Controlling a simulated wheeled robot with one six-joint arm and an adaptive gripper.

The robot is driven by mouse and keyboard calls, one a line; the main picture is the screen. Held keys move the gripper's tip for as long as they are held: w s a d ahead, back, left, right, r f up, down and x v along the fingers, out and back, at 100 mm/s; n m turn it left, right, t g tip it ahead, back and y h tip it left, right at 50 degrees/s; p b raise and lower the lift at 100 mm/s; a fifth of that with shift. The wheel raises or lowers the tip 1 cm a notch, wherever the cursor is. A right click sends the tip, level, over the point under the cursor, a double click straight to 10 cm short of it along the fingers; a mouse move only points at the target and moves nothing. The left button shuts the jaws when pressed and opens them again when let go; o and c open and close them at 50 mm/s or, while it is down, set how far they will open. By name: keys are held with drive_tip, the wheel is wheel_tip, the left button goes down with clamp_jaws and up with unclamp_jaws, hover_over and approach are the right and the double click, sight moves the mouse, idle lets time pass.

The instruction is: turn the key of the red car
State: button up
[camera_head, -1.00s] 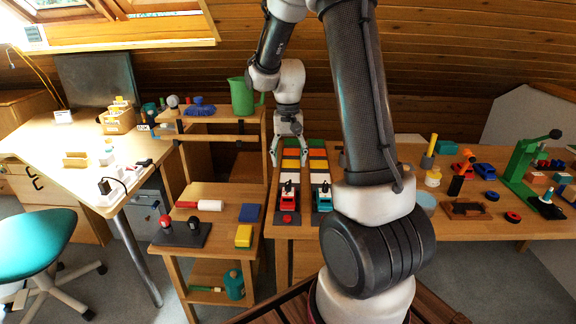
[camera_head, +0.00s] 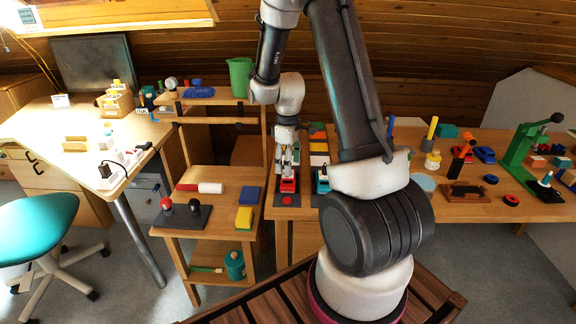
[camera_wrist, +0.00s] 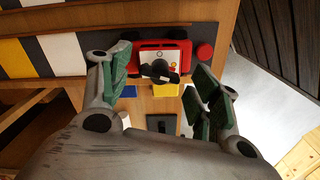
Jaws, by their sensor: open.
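The red car (camera_head: 288,186) stands on the striped lane board at the front edge of the bench; it also shows in the wrist view (camera_wrist: 179,46), with a white top. A dark key (camera_wrist: 160,70) sticks up from its white top. My gripper (camera_head: 286,165) is directly over the red car. In the wrist view my gripper (camera_wrist: 163,92) is open, with green-padded fingers on both sides of the key and apart from it. My fingers hide part of the car in the head view.
A blue-teal car (camera_head: 322,183) stands in the lane just right of the red car. A red button (camera_wrist: 205,51) is in front of the red car. A low side table with a yellow block (camera_head: 244,217) is to the left. A green press (camera_head: 526,155) stands far right.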

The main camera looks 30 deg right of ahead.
drive_tip(key=shift+f, duration=0.65)
clamp_jaws()
drive_tip(key=shift+m, duration=0.3)
